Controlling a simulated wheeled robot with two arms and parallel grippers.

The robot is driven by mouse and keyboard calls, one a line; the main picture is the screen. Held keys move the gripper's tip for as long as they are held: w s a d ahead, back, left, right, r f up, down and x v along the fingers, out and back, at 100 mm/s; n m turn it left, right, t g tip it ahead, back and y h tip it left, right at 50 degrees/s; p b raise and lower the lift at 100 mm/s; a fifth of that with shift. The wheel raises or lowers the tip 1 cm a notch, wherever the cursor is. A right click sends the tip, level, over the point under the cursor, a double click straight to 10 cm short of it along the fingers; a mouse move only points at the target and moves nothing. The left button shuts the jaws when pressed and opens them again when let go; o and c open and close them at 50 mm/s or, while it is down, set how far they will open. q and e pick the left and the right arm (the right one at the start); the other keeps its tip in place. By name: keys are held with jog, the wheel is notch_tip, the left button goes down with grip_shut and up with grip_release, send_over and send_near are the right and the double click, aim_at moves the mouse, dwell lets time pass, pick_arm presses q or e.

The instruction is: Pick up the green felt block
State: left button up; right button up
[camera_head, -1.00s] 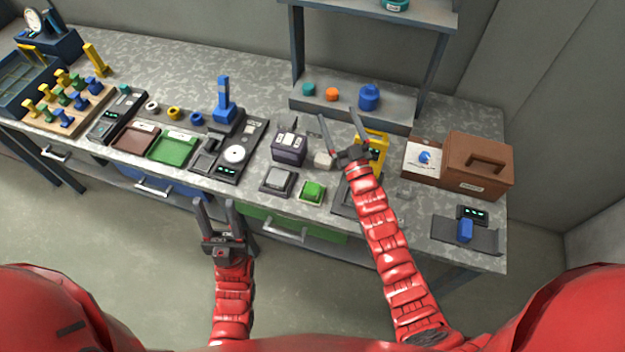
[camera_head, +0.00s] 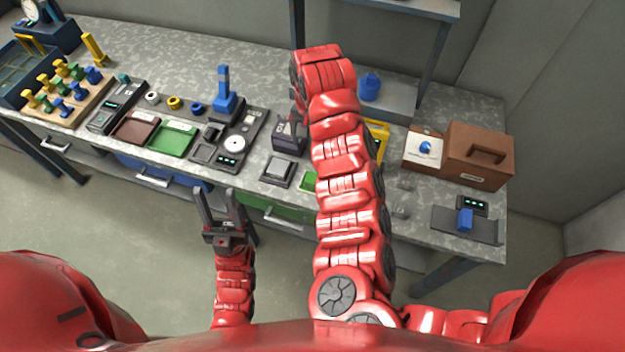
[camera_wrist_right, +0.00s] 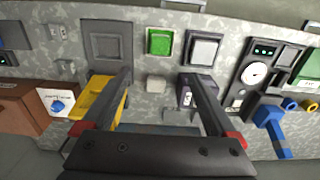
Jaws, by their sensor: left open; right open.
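The green felt block (camera_head: 309,182) is mostly hidden behind my right arm in the head view; only a green edge shows. In the right wrist view the green block (camera_wrist_right: 159,41) sits in a small pale-rimmed holder, beyond the fingertips. My right gripper (camera_wrist_right: 155,75) is open and empty above the bench, its fingers pointing toward the block's side with a gap between. My left gripper (camera_head: 218,192) is open and empty, in front of the bench's front edge.
A pale grey block (camera_wrist_right: 157,84) lies between the right fingers' lines of view. A grey square pad (camera_wrist_right: 203,48) and a dark square plate (camera_wrist_right: 105,43) flank the green block. A dark purple box (camera_wrist_right: 187,97) and a yellow frame (camera_wrist_right: 95,97) stand close to the fingers.

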jog(key=b, duration=0.7)
send_over(313, 177)
notch_tip(313, 177, down, 8)
jog(key=f, duration=0.1)
jog(key=f+b, duration=0.1)
jog(key=f, duration=0.1)
jog(key=shift+s+a, duration=0.1)
jog(key=shift+s, duration=0.25)
jog(key=shift+f, duration=0.45)
jog(key=shift+f+p, duration=0.3)
jog(key=f, duration=0.1)
jog(key=f+p, duration=0.1)
jog(key=f, duration=0.2)
jog(key=shift+w+f+p, duration=0.2)
jog(key=shift+w+p, duration=0.05)
jog(key=shift+p, duration=0.15)
jog(key=shift+f, duration=0.2)
jog(key=c, duration=1.4)
jog(key=shift+c, duration=0.2)
